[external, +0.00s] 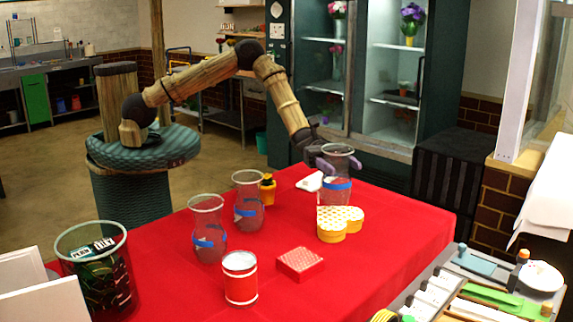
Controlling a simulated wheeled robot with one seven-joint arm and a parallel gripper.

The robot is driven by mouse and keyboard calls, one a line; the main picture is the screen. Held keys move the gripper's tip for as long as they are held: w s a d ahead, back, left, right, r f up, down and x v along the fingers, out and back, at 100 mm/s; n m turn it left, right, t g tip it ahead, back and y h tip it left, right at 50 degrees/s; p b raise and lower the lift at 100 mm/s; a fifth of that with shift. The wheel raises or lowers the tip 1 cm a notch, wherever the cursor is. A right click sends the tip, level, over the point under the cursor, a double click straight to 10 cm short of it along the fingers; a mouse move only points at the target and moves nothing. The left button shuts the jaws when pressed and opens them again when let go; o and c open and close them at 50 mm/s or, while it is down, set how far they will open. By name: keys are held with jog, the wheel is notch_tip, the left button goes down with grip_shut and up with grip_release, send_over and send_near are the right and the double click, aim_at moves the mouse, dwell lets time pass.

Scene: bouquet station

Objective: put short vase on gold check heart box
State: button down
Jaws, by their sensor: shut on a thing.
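The gold check heart box (332,237), yellow-sided with a pale checked lid, sits on the red table towards its right side. My gripper (327,164) is shut on a clear glass vase with a blue band (336,186), holding it near its upper part. The vase is upright. Its lower end appears right at the back edge of the heart box; I cannot tell whether it touches the box or hangs above or behind it. Two similar blue-banded vases stand to the left, one nearer (208,232) and one farther (248,204).
A small yellow pot with a plant (267,190) and a white item (309,183) lie left of the held vase. A red box (299,264) and red-banded cylinder (241,287) stand in front. A bin (92,262) is at left.

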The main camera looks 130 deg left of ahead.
jog(key=shift+f, duration=1.25)
jog(key=shift+f, duration=0.2)
jog(key=shift+c, duration=2.1)
grip_release()
jog(key=shift+r+p, duration=0.1)
jog(key=shift+p, duration=0.2)
jog(key=b+v, duration=0.3)
jog(key=v, duration=0.9)
jog(key=shift+b, duration=0.3)
